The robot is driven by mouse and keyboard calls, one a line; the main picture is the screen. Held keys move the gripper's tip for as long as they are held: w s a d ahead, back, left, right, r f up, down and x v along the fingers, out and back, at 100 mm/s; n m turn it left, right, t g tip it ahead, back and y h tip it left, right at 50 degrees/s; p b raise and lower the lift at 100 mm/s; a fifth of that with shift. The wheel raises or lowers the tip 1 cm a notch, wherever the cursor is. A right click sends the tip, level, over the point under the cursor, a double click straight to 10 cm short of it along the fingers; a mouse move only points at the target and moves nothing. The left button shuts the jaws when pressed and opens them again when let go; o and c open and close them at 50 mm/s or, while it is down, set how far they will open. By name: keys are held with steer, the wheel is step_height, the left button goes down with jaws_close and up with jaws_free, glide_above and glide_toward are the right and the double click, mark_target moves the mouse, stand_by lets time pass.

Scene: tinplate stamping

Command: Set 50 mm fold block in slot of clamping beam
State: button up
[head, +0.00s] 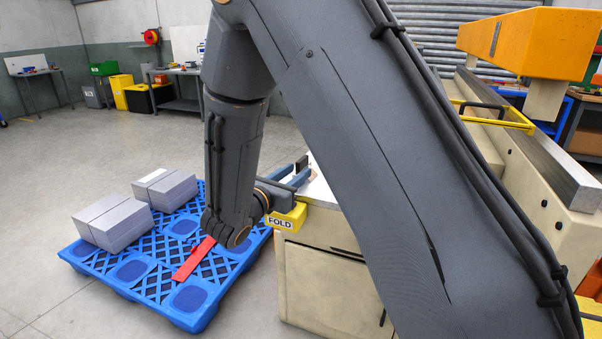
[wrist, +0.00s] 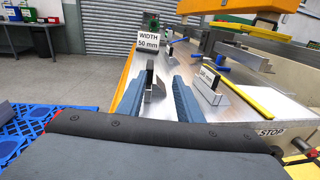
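My gripper (wrist: 158,82) is open, with its two blue-grey fingers well apart over a bright metal top; its fingers also show in the head view (head: 289,174). A small fold block (wrist: 153,88), silver with a dark upright part, stands on that top between and just beyond the fingertips. No finger is seen touching it. A sign (wrist: 148,40) reading "WIDTH 50 mm" stands behind it.
A yellow bar (wrist: 242,97) runs along the right of the metal top. A yellow "FOLD" sign (head: 281,222) hangs on the cabinet (head: 325,290). A blue pallet (head: 185,316) with grey stacks (head: 113,222) lies on the floor at left. Open floor lies beyond.

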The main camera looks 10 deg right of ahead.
mark_target(302, 158)
steer(key=shift+w+a+n+t, duration=0.3)
steer(key=shift+w+a, duration=0.25)
steer(key=shift+a, duration=0.1)
steer(key=shift+w+r, duration=0.15)
steer(key=shift+w, duration=0.2)
steer(key=p+x, duration=0.1)
steer(key=x, duration=0.6)
steer(key=shift+d+p, duration=0.2)
steer(key=shift+p, duration=0.2)
steer(key=shift+r, duration=0.1)
jaws_close()
